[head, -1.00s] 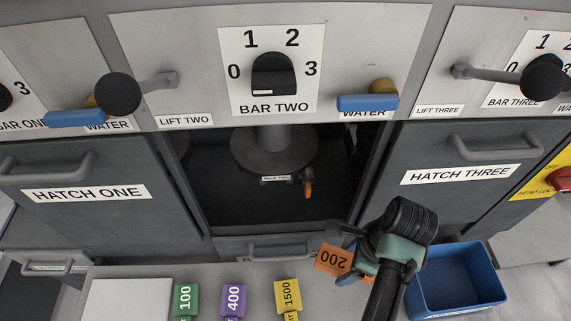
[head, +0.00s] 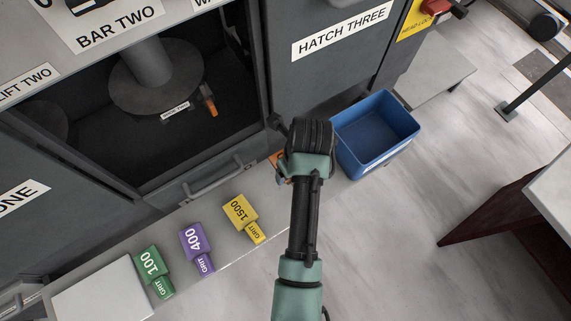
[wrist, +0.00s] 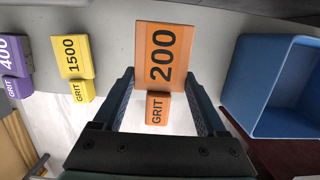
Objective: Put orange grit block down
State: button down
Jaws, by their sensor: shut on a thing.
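The orange grit block (wrist: 165,55), marked 200, is between the fingers of my gripper (wrist: 163,85) in the wrist view. My gripper is shut on it, with its narrow GRIT end toward the palm. In the head view only a sliver of the orange block (head: 275,159) shows beside my gripper, the rest hidden by my wrist. It is over the pale ledge (head: 275,225), right of the yellow block. I cannot tell whether it touches the ledge.
Yellow 1500 (head: 240,212), purple 400 (head: 195,240) and green 100 (head: 150,264) grit blocks lie in a row to the left. A blue bin (head: 375,135) stands close on the right. A white plate (head: 100,292) lies at the ledge's left end. Hatch three (head: 330,50) rises behind.

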jog(key=shift+f+b, duration=0.4)
jog(key=shift+f, duration=3.15)
jog(key=shift+f, duration=0.15)
grip_release()
jog(key=r, duration=0.4)
jog(key=s+r+p, duration=0.1)
jog(key=r, duration=0.3)
jog(key=d+r+p, duration=0.1)
jog(key=r, duration=0.3)
jog(key=shift+s+r, duration=0.1)
jog(key=shift+s, duration=0.2)
jog(key=shift+s, duration=0.1)
